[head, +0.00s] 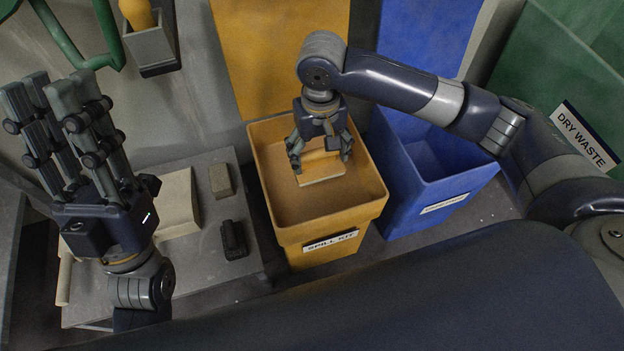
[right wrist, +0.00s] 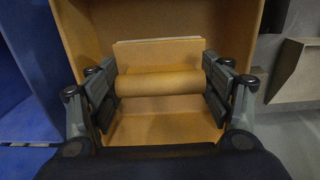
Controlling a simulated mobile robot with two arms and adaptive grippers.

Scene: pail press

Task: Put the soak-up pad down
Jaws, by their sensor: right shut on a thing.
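The soak-up pad (head: 322,168) is a pale tan slab with a round tan bar across it. My right gripper (head: 320,158) points down inside the opening of the yellow spill kit bin (head: 372,200) and is shut on the pad. In the right wrist view, my right gripper's fingers (right wrist: 160,88) press on both ends of the bar (right wrist: 158,82), with the slab's edge (right wrist: 160,48) behind it. I cannot tell whether the slab touches the bin floor. My left gripper (head: 50,90) is raised at the left, fingers apart and empty.
A blue bin (head: 440,190) stands right of the yellow bin. A green unit at the right bears a dry waste sign (head: 583,137). A grey bench (head: 200,250) at the left holds a beige block (head: 180,200), a small block (head: 221,181) and a black object (head: 234,240).

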